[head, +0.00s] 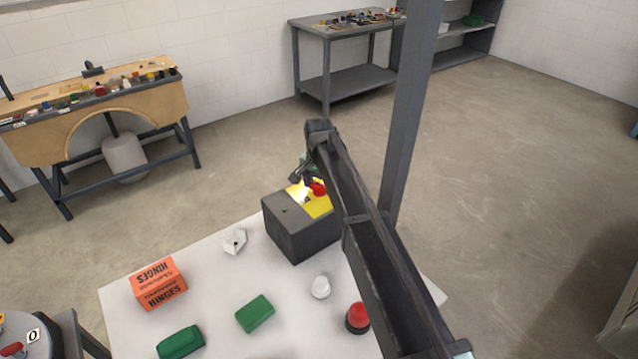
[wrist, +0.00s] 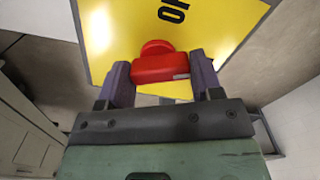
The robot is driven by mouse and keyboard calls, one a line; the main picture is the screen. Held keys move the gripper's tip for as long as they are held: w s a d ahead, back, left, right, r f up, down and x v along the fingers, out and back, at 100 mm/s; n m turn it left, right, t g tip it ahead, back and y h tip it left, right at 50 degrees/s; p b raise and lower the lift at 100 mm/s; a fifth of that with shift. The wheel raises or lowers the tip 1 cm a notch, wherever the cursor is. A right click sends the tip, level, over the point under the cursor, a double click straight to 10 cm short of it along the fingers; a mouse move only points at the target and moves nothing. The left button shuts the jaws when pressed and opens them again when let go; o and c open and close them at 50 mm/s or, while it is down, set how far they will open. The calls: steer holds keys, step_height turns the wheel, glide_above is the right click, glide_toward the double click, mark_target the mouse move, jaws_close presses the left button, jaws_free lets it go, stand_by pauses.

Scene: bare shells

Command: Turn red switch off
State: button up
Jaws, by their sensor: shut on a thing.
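The red switch (head: 318,188) sits on a yellow plate (head: 316,206) on the top of a dark grey box (head: 297,238) at the table's far edge. In the wrist view the red switch (wrist: 160,66) lies between the two fingers of my gripper (wrist: 163,82), in front of the yellow plate (wrist: 225,25) with black letters partly cut off. My gripper is shut on the red switch. In the head view my gripper (head: 304,178) is small and partly hidden by my arm. I cannot tell which position the switch is in.
The white table (head: 215,290) also holds an orange hinges box (head: 158,284), green blocks (head: 255,314), a white nut-shaped piece (head: 234,241), a white knob (head: 321,287) and a red-topped button (head: 357,317). A dark post (head: 408,110) stands right of the grey box.

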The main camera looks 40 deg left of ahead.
mark_target(319, 184)
steer(key=n, duration=0.6)
steer(key=shift+s, duration=0.1)
steer(key=n, duration=0.6)
steer(key=shift+n, duration=0.3)
stand_by(0.3)
steer(key=o, duration=0.9)
step_height(319, 184, up, 11)
steer(key=p, duration=1)
steer(key=shift+f+p, duration=0.1)
steer(key=shift+p, duration=0.3)
